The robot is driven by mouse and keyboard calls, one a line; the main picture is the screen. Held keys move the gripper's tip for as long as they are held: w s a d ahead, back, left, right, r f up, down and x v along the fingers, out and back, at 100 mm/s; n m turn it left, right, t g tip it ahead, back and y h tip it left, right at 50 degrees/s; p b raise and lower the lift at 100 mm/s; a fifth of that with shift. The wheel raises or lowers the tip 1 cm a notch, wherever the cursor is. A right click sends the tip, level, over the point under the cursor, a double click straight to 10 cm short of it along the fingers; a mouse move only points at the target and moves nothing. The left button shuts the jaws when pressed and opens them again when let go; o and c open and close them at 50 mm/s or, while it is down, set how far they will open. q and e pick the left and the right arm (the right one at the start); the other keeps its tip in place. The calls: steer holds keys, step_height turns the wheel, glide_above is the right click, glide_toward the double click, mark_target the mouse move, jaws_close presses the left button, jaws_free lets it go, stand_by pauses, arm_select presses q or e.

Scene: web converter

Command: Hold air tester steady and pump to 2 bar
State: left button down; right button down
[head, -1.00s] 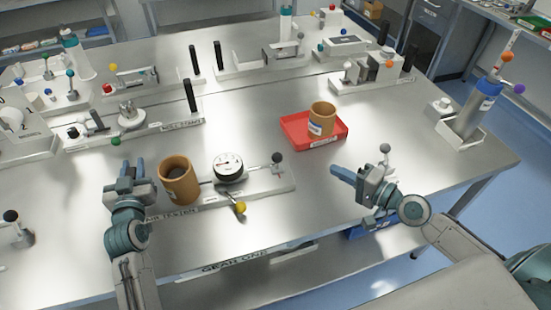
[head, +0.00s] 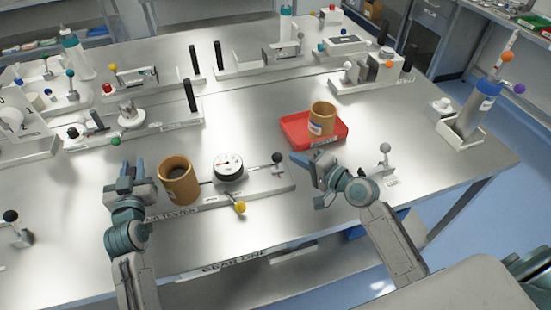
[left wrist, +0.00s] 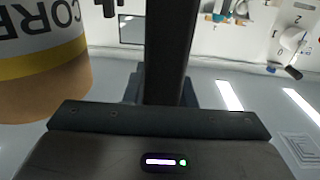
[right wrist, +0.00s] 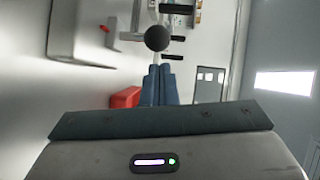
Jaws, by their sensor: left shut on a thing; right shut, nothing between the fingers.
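The air tester (head: 240,196) is a pale base at the table's front, with a round white gauge (head: 228,166), a yellow-knobbed lever (head: 240,208) and a black-balled pump handle (head: 277,158) at its right end. A brown core (head: 178,182) stands at its left. My left gripper (head: 126,170) is beside the core, shut on a dark upright post (left wrist: 172,50), which fills the middle of the left wrist view. My right gripper (head: 300,160) is shut and empty, just right of the pump handle. A dark ball (right wrist: 157,38) shows beyond its fingertips. The gauge reading is too small to tell.
A red tray (head: 338,131) holding another brown core (head: 322,118) lies behind my right gripper. A small ball-topped stand (head: 385,150) is to the right. Other fixtures line the back.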

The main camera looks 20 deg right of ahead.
mark_target(275, 157)
steer(key=shift+w+a+f, duration=0.1)
steer(key=shift+a+f, duration=0.05)
steer(key=shift+a, duration=0.4)
steer(key=shift+w+a, duration=0.2)
steer(key=shift+a, duration=3.3)
steer(key=shift+d, duration=0.1)
steer(key=shift+s+d, duration=0.1)
steer(key=shift+d, duration=0.2)
steer(key=d, duration=0.2)
steer(key=s+d, duration=0.1)
steer(key=shift+d+r, duration=0.15)
steer(key=shift+r, duration=0.25)
steer(key=v, duration=1)
